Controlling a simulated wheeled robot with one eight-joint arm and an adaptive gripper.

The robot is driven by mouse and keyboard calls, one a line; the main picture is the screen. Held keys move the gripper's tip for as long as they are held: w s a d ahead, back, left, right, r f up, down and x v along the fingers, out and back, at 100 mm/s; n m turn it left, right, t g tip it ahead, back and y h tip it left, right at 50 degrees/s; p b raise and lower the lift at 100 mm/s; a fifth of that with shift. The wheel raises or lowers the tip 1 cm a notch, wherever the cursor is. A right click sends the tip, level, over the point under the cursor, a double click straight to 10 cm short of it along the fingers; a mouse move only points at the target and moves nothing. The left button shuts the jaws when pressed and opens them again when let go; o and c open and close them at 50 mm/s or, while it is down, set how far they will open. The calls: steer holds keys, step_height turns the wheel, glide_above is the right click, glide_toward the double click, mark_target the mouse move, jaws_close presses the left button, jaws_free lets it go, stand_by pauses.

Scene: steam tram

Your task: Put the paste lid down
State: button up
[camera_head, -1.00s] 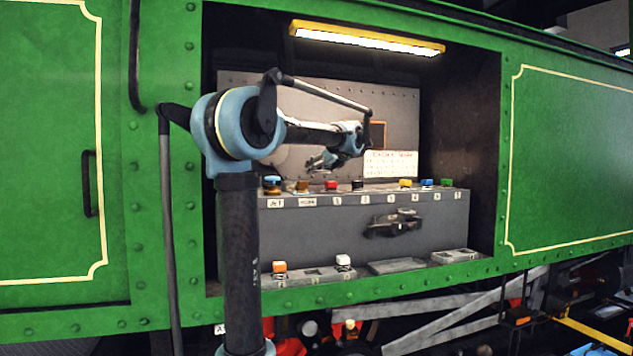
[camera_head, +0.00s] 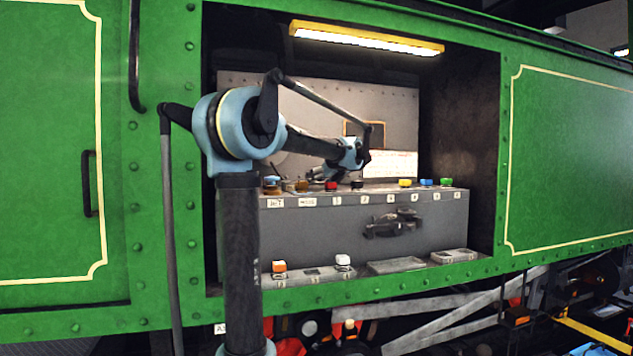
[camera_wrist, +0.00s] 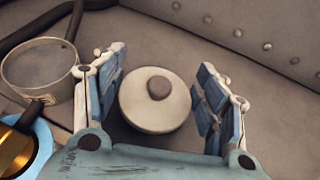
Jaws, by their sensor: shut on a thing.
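In the wrist view, the paste lid (camera_wrist: 153,102), a round cream disc with a brown knob, sits between the two blue-padded fingers of my gripper (camera_wrist: 160,97). My gripper is shut on it. A round open tin (camera_wrist: 39,68) with greyish contents and a small label stands just left of the left finger; it may be the paste pot. The lid cannot be made out there.
A blue-rimmed, gold-coloured jar (camera_wrist: 20,148) is at the wrist view's lower left. Along the ledge stand a red-capped (camera_head: 331,185), a black-capped (camera_head: 357,184) and a yellow-capped piece (camera_head: 404,183), with others. The riveted back wall (camera_wrist: 245,35) is close. Shallow trays (camera_head: 397,266) lie below.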

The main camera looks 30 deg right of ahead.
steer(key=shift+a+f, duration=0.1)
steer(key=shift+f, duration=0.25)
steer(key=o, duration=0.6)
steer(key=shift+s, duration=0.1)
steer(key=shift+o, duration=0.2)
steer(key=shift+r, duration=0.45)
steer(key=v, duration=1.2)
steer(key=shift+r, duration=0.25)
